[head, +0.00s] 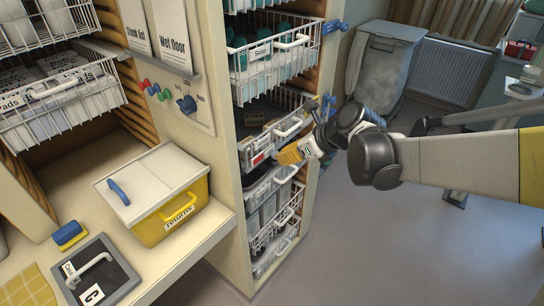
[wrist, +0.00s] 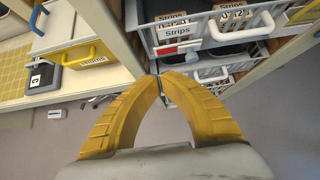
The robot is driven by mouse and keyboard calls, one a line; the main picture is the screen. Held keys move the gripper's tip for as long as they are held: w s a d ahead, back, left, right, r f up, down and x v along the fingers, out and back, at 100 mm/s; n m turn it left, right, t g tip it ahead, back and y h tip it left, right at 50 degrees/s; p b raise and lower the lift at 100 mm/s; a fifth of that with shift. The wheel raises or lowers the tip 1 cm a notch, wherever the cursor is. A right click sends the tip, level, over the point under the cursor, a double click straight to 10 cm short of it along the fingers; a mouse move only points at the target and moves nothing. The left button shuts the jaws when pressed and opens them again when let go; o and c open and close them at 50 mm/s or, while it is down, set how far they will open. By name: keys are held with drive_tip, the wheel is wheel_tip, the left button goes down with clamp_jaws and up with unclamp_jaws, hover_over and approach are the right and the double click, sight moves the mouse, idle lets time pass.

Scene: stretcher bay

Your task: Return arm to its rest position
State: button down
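My arm reaches in from the right side of the head view. My gripper (head: 282,157) is at its end, beside the open drawers of the tall cabinet (head: 228,150). In the wrist view the yellow fingers of my gripper (wrist: 161,77) come together at the tips, with nothing seen between them. The fingertips are near the front of a grey drawer (wrist: 200,47) labelled "Strips". I cannot tell whether they touch it.
Wire baskets (head: 275,55) stick out above my gripper, and more drawers (head: 275,215) lie below. A yellow returns box (head: 150,230) stands on the counter at the left. A covered bin (head: 385,55) stands behind. Floor at the lower right is clear.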

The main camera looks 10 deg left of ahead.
drive_tip(key=s+d+f+n+t+h+b, duration=0.1)
drive_tip(key=s+d+f+n+h+b, duration=0.1)
drive_tip(key=s+d+n, duration=0.9)
drive_tip(key=s+d+f+n+t+h+b, duration=0.1)
drive_tip(key=s+d+n+h+b, duration=0.4)
drive_tip(key=s+d+n, duration=0.6)
drive_tip(key=d+f+n, duration=0.1)
drive_tip(key=d+n, duration=0.1)
drive_tip(key=d, duration=0.1)
drive_tip(key=shift+d+f+t+h, duration=0.3)
drive_tip(key=shift+d+f+h, duration=0.05)
drive_tip(key=shift+h, duration=0.05)
